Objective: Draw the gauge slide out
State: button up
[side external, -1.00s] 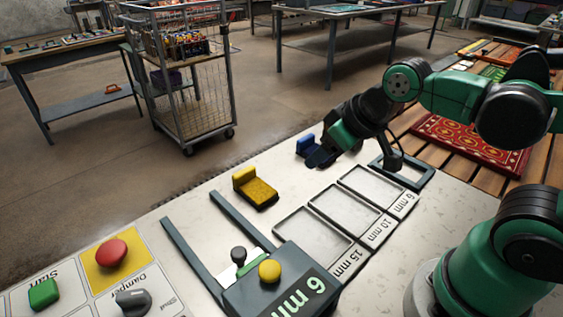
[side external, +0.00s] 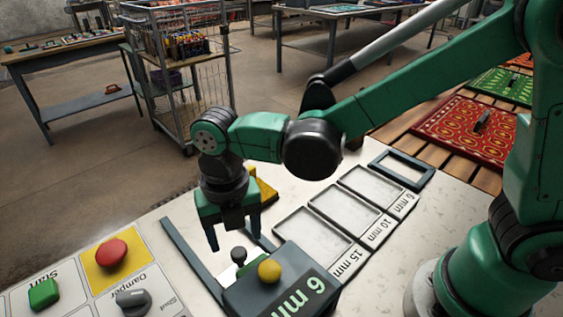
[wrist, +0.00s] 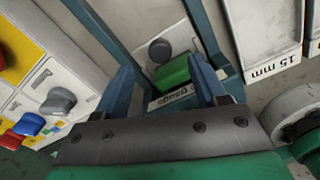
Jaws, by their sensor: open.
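The gauge housing (side external: 280,285) sits on the pale bench with a "6 mm" display and a yellow button (side external: 269,271) on top. A white slide plate (side external: 224,273) shows at its rear edge, with a dark knob (side external: 238,254) on it. In the wrist view the dark knob (wrist: 160,49) and a green block (wrist: 172,73) stand near the "Gauge" label (wrist: 178,97). My gripper (side external: 234,243) is open and empty, pointing down just above the knob. In the wrist view its fingers (wrist: 165,85) straddle the green block from above; contact cannot be told.
Two dark rails (side external: 190,260) run back from the housing. A yellow brush (side external: 266,193) is partly hidden behind my gripper. Shallow trays (side external: 312,236) marked in mm lie to the right. The panel at left has a red button (side external: 111,253), a green button (side external: 44,293) and a damper knob (side external: 134,299).

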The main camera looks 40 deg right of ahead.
aim_at(238, 251)
jog(key=shift+f, duration=2)
grip_shut()
